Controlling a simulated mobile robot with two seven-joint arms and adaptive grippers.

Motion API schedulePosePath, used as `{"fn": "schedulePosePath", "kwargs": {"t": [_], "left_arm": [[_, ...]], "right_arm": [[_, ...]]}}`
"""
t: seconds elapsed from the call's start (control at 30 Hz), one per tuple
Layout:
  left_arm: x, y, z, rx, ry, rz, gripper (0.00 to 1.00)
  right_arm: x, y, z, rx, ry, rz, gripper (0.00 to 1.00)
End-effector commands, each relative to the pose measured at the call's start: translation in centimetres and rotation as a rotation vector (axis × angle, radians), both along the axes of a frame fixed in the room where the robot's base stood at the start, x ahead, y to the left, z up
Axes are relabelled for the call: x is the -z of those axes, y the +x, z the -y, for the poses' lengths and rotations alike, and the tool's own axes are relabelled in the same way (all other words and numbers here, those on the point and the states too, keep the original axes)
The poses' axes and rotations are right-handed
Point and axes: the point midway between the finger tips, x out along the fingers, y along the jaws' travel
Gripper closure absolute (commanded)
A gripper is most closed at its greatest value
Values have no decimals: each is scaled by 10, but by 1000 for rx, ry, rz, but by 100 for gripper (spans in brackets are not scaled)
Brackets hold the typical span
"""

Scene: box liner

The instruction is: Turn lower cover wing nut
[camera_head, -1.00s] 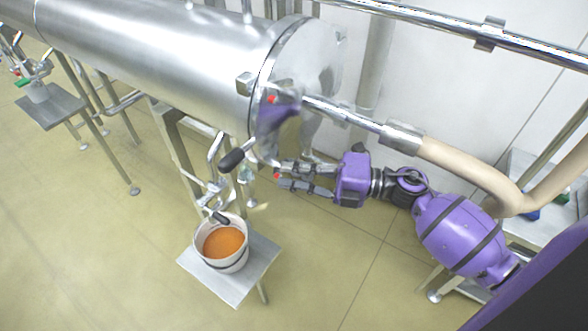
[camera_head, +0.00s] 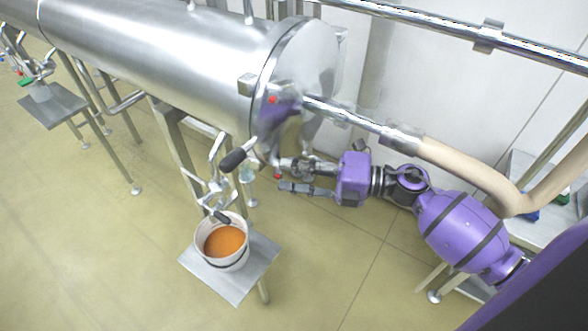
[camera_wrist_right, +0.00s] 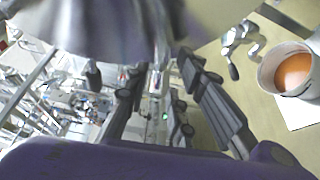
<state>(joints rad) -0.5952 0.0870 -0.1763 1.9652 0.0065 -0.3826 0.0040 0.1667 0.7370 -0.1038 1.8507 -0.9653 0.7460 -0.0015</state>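The round steel end cover (camera_head: 312,62) closes the near end of the big horizontal cylinder. A small red-marked part (camera_head: 278,176) shows at the cover's lower edge, close to my right fingertips. I take it for the lower wing nut, but its shape is too small to make out. My right gripper (camera_head: 281,176) is just below the cover, with its fingers pointing left and spread around or beside that part; contact cannot be told. The right wrist view shows the fingers (camera_wrist_right: 155,110) apart, with no clear object held between them. My left gripper is not in view.
A black-handled lever (camera_head: 232,160) hangs left of the gripper. Below it, a white bucket (camera_head: 236,266) of orange contents stands on a steel stand (camera_head: 262,266). A pipe and beige hose (camera_head: 460,163) run right from the cover. The floor below my right arm is clear.

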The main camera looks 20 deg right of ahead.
Motion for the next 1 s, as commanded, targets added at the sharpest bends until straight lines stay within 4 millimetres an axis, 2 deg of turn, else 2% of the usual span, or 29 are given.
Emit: {"fn": "schedulePosePath", "kwargs": {"t": [0.23,0.37,0.8,1.0], "left_arm": [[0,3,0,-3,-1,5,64],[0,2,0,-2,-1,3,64],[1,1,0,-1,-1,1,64],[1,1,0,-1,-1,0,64]], "right_arm": [[0,0,0,0,0,0,76],[0,-5,8,1,-1,-2,76],[-3,-47,83,1,-1,-3,76],[-4,-58,102,1,-1,-2,76]]}}
